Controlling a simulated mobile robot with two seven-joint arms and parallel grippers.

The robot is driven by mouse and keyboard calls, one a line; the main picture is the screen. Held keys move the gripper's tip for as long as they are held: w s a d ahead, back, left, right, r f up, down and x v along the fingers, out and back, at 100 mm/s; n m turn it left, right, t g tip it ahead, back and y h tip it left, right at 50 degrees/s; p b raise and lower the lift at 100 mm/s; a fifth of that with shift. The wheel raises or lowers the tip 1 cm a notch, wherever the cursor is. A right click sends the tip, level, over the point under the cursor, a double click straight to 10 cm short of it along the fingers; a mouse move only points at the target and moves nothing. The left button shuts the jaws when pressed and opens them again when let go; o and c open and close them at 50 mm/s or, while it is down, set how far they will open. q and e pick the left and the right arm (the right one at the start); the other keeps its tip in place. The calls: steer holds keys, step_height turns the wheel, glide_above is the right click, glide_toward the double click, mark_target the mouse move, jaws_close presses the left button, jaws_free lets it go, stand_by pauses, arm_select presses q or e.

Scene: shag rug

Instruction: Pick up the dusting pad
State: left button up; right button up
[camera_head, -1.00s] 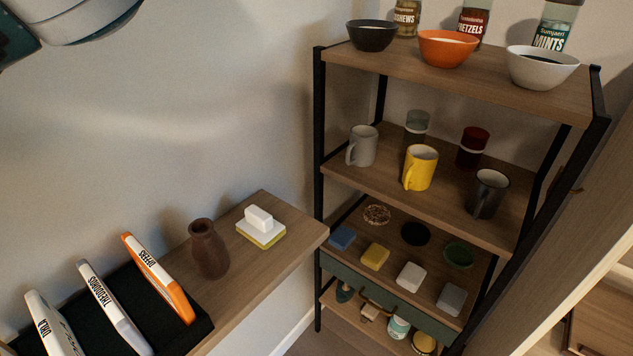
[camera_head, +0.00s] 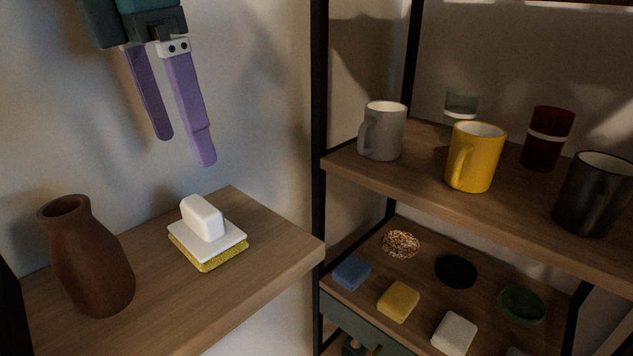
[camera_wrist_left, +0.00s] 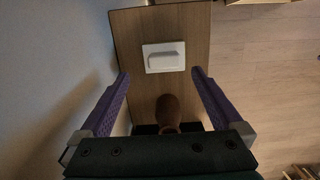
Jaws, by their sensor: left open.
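The dusting pad (camera_head: 207,235) has a white block handle on a white plate with a yellow pad underneath. It lies flat on the wooden shelf top, near its right end. My left gripper (camera_head: 189,152) is open and empty, with two purple fingers pointing down, above the pad in the head view. In the left wrist view the pad (camera_wrist_left: 163,57) lies ahead of the open fingers (camera_wrist_left: 160,75), roughly midway between them and not touched. My right gripper is not in view.
A brown vase (camera_head: 86,258) stands left of the pad on the same wooden surface (camera_head: 165,303). At right, a black-framed rack holds a grey mug (camera_head: 384,132), a yellow mug (camera_head: 474,157), a black mug (camera_head: 592,196), and sponges and dishes below. The wall is close behind.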

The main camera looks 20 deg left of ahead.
mark_target(200, 204)
arm_select(q)
steer(key=f, duration=0.4)
steer(key=shift+s+d, duration=0.15)
steer(key=shift+s, duration=0.1)
steer(key=shift+w+d+f, duration=0.15)
steer(key=shift+f, duration=1.25)
steer(key=shift+w+d+f, duration=0.1)
steer(key=shift+f, duration=1.25)
steer(key=c, duration=1.3)
